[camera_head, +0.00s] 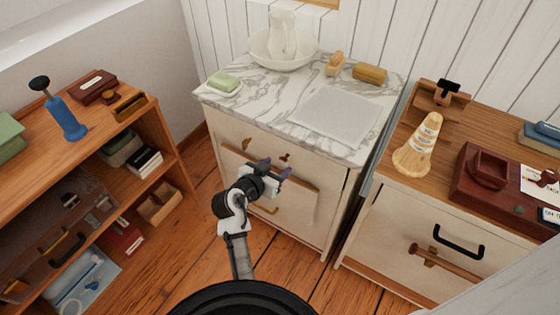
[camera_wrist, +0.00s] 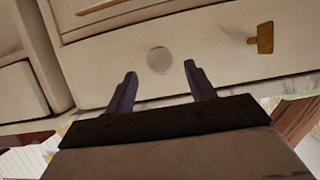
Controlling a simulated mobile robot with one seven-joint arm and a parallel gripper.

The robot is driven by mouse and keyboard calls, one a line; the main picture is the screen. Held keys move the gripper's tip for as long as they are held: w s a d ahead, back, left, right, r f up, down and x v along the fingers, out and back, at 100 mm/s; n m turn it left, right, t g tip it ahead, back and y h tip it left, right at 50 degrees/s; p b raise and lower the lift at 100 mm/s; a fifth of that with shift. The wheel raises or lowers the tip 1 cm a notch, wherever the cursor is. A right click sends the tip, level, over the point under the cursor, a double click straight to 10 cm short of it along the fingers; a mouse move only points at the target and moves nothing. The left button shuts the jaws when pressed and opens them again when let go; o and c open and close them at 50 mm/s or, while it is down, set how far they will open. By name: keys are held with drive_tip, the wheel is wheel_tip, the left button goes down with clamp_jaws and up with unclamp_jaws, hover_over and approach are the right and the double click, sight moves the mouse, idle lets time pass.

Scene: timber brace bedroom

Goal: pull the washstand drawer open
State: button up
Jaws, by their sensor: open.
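The washstand (camera_head: 230,140) is a cream cabinet with a marble top, at the middle of the head view. Its drawer front (camera_head: 265,148) is the upper band below the marble and looks closed. Small brown fittings (camera_head: 249,141) show on it. In the wrist view the drawer front (camera_wrist: 205,72) has a pale round disc (camera_wrist: 158,60) and a brass-coloured knob (camera_wrist: 262,38) further right. My gripper (camera_head: 275,168) is open and empty in front of the washstand. In the wrist view my gripper (camera_wrist: 160,70) points at the front, the disc between its fingertips. Contact cannot be told.
A basin (camera_head: 285,50) with a pitcher, soap (camera_head: 223,82) and a grey cloth (camera_head: 337,114) are on the marble. Wooden shelves (camera_head: 165,150) stand left. A cabinet (camera_head: 390,225) with a brush-like cone (camera_head: 418,145) stands close on the right. Some wooden floor (camera_head: 185,245) is clear.

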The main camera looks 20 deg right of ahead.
sight(281, 163)
drive_tip(key=shift+x, duration=1.7)
drive_tip(key=shift+a, duration=0.1)
clamp_jaws()
